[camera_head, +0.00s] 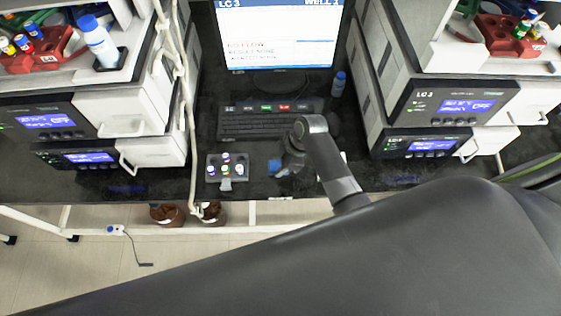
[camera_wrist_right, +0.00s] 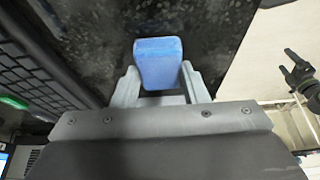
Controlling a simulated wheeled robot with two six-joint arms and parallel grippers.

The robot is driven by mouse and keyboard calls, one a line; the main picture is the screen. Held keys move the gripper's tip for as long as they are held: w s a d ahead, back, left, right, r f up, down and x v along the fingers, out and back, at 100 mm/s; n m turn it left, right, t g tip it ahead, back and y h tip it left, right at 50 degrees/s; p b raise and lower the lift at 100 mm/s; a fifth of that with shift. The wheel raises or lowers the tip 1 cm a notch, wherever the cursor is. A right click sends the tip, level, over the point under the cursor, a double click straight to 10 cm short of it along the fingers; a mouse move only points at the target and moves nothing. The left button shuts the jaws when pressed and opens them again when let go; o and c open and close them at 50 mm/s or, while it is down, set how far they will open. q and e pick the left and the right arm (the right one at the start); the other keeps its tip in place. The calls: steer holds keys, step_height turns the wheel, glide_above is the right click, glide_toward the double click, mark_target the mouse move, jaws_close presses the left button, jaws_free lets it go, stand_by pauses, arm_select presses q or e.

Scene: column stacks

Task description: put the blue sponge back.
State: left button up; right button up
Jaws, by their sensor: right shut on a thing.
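The blue sponge (camera_wrist_right: 158,62) is a small blue block between the two grey fingers of my right gripper (camera_wrist_right: 160,85) in the right wrist view. The fingers are shut on it, one on each side. In the head view the sponge (camera_head: 275,167) shows as a small blue patch at the tip of my right gripper (camera_head: 281,167), over the dark bench near its front edge. I cannot tell whether the sponge touches the bench. My left gripper is not in the head view; a dark gripper shows at the right of the wrist view (camera_wrist_right: 298,72), likely my left one, with its fingers apart.
A small rack with several coloured caps (camera_head: 227,168) stands just left of the sponge. Behind are a keyboard (camera_head: 255,125) and a monitor (camera_head: 275,45). A blue-capped bottle (camera_head: 338,85) stands behind right. Instrument stacks (camera_head: 60,125) flank the bench on both sides.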

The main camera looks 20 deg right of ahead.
steer(key=shift+f, duration=0.1)
steer(key=o, duration=0.9)
steer(key=shift+o, duration=0.2)
steer(key=v, duration=1.2)
